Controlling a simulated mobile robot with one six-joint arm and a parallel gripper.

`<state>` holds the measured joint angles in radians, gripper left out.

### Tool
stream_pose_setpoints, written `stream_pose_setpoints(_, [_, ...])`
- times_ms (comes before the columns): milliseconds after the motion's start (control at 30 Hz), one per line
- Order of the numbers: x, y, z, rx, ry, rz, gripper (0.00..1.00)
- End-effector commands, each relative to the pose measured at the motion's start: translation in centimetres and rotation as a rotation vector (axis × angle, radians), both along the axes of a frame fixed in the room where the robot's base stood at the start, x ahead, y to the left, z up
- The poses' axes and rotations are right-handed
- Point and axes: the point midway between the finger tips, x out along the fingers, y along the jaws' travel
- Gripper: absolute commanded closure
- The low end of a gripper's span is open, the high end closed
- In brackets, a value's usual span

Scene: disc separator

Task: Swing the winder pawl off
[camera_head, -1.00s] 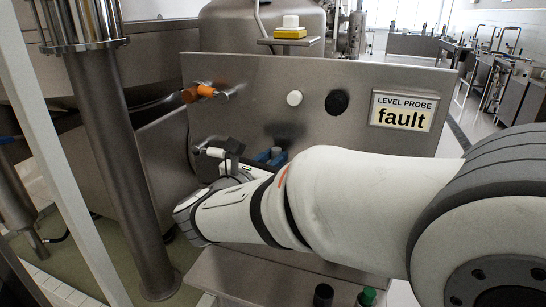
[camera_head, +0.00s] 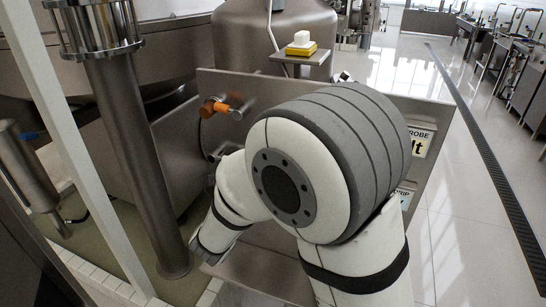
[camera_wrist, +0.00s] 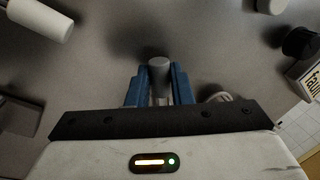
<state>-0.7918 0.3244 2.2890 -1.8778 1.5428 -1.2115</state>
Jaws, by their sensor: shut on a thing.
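In the wrist view my gripper (camera_wrist: 159,88) has its blue fingers on both sides of a grey round-ended peg (camera_wrist: 159,66) and is shut on it. The peg stands out in front of a grey metal panel (camera_wrist: 215,50). I cannot tell whether this peg is the winder pawl's handle; nothing in view is labelled as the pawl.
An orange handle (camera_head: 214,106) juts from the panel's left part in the head view. The wrist view shows a white cylinder (camera_wrist: 40,18) at upper left and a black knob (camera_wrist: 300,42) at right. A steel column (camera_head: 135,160) stands left of my arm.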

Motion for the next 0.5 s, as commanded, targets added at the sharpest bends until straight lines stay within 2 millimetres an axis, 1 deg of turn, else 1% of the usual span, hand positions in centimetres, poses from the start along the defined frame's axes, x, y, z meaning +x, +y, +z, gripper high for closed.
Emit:
stream_pose_setpoints(33, [0.0,0.2,0.3,-0.040,0.017,0.001,1.00])
stream_pose_setpoints(200, [0.2,0.6,-0.3,-0.157,0.059,0.000,1.00])
stream_pose_setpoints(500, [0.3,0.9,-1.2,-0.286,0.106,0.000,1.00])
